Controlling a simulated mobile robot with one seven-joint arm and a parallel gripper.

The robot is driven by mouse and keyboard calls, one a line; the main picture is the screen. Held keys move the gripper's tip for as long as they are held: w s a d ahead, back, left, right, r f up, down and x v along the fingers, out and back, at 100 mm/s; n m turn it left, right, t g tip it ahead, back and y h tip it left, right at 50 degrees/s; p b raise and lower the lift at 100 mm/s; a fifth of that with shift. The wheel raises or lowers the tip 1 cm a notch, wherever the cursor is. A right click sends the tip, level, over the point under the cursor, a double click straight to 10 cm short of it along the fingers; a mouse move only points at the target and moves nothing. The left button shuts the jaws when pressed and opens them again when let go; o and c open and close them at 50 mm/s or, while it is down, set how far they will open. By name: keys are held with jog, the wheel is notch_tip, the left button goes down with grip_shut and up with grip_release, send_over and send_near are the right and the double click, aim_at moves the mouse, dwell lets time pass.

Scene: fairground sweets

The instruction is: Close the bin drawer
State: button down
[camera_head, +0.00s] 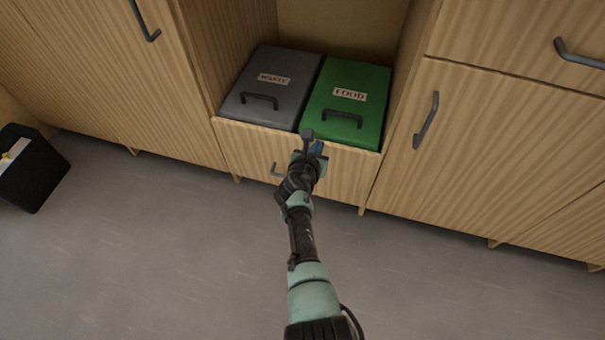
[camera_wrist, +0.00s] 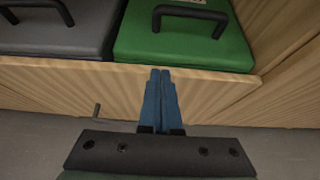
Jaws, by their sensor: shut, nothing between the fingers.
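The bin drawer (camera_head: 341,178) is a low wooden drawer between wooden cupboards, and its front also shows in the wrist view (camera_wrist: 215,92). The drawer's dark handle (camera_head: 276,171) is partly hidden behind my arm. My gripper (camera_head: 318,147) is at the drawer front, near its top edge, below the green bin. In the wrist view its blue fingers (camera_wrist: 161,72) are together and empty, and the tips overlap the front's top edge. I cannot tell whether they touch it.
Cupboard doors with dark handles stand to the left (camera_head: 120,80) and right (camera_head: 480,150). A black box (camera_head: 42,180) with papers or similar stands on the floor at far left. The grey floor (camera_head: 160,260) in front of the drawer is clear.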

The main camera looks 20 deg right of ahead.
jog(key=p+v, duration=0.7)
jog(key=v, duration=0.4)
jog(key=shift+a+f+p, duration=0.2)
jog(key=shift+f+p, duration=0.15)
jog(key=shift+f, duration=0.05)
